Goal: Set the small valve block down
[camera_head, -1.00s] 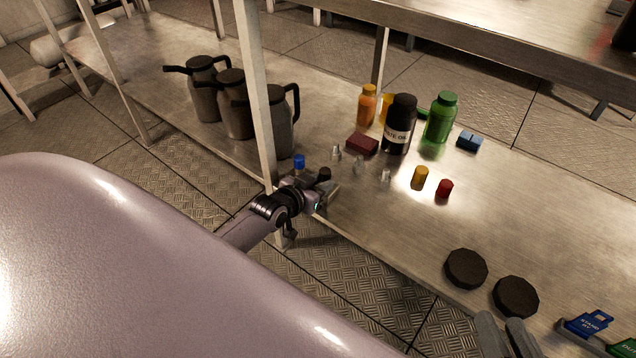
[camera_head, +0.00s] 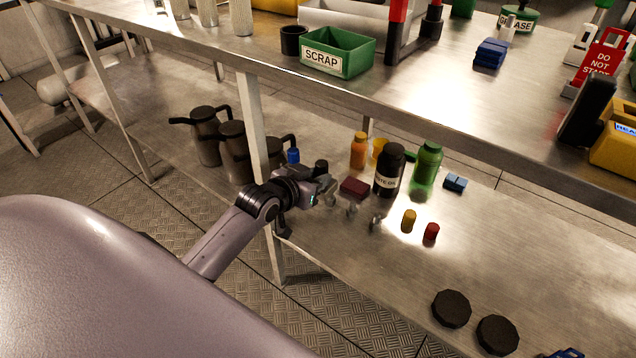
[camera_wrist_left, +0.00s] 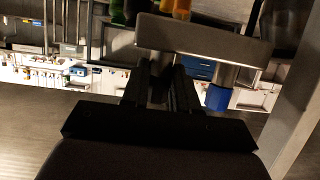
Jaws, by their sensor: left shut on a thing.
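My left gripper (camera_head: 318,188) is over the near edge of the lower shelf (camera_head: 400,275), beside the table leg. In the left wrist view its two dark fingers (camera_wrist_left: 160,85) are shut on the small valve block, a grey bar (camera_wrist_left: 200,38) lying across their tips. A blue cap (camera_wrist_left: 218,97) hangs on a short grey stub at the block's right side; a blue cap (camera_head: 293,155) also shows beside the gripper in the head view. There the gripper hides most of the block. I cannot tell whether the block touches the shelf. My right gripper is not in view.
Dark jugs (camera_head: 232,140) stand left of the leg. A dark red block (camera_head: 354,188), small metal fittings (camera_head: 376,222) and bottles (camera_head: 389,170) stand just right of the gripper. Two black discs (camera_head: 452,308) lie farther right. The upper tabletop (camera_head: 440,95) overhangs behind.

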